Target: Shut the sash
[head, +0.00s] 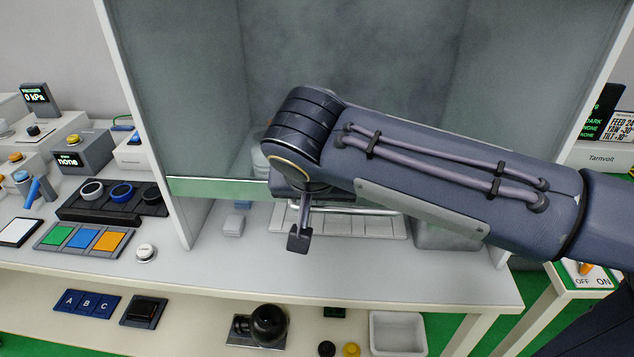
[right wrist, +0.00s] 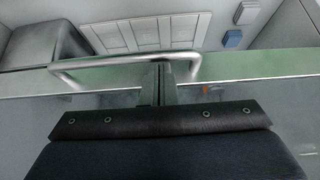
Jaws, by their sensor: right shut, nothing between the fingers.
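The sash (head: 215,110) is a large greenish glass pane on the front of a white-framed hood. Its pale green lower edge (head: 218,188) hangs above the hood floor, leaving a gap. A silver bar handle (head: 365,210) runs along that edge, partly hidden by my arm. In the right wrist view the handle (right wrist: 100,61) is a bent bar standing out from the sash edge. My right gripper (head: 299,241) is shut and empty at the handle's left end. In the right wrist view its fingertips (right wrist: 160,68) overlap the bar; I cannot tell whether they touch.
Inside the hood are a pale tiled panel (right wrist: 130,33), a grey box (head: 447,235) and a small blue block (head: 234,224). Left of the hood, the bench holds a rack with rings (head: 113,203) and coloured pads (head: 83,238). The bench front (head: 350,275) is clear.

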